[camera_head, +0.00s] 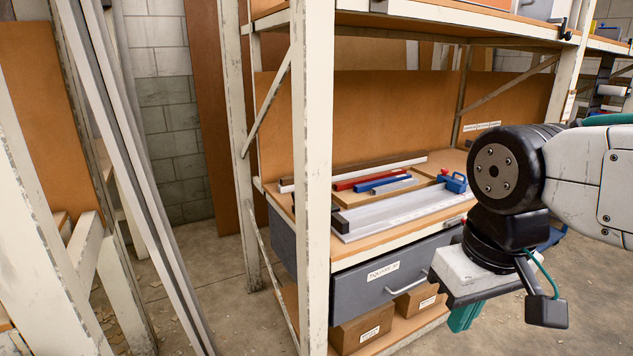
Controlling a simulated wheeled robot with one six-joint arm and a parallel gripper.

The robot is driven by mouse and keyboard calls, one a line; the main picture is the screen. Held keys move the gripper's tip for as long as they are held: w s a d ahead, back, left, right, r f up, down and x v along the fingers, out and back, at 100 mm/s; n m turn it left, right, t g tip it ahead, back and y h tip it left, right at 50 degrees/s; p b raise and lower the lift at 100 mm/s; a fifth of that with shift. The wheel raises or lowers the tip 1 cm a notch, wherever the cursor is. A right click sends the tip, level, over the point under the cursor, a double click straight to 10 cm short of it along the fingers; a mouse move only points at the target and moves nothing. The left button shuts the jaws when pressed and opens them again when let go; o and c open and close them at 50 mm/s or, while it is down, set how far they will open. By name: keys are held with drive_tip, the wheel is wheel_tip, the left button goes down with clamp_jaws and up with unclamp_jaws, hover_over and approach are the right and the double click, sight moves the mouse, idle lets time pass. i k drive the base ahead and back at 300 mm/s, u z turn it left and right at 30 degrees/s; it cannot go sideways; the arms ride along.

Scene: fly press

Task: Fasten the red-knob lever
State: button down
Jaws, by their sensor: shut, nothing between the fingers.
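No red-knob lever and no fly press can be made out in the head view. My gripper (466,316) hangs at the lower right below the black wrist joint, in front of the shelving. Its grey body and teal fingers point down, and the fingers look shut with nothing between them. My white arm comes in from the right edge and hides part of what is behind it.
A white-framed shelf unit (316,180) fills the middle. Its middle shelf holds a red bar (372,178), a blue bar (379,184) and a blue tool (453,182). Below are a grey drawer (385,275) and cardboard boxes (362,330). Long metal bars (120,150) lean at left.

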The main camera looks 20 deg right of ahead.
sight(448, 224)
drive_tip(key=z, duration=1)
drive_tip(key=k, duration=0.65)
drive_tip(key=z, duration=0.6)
drive_tip(key=i, duration=1.75)
drive_tip(key=u, duration=0.35)
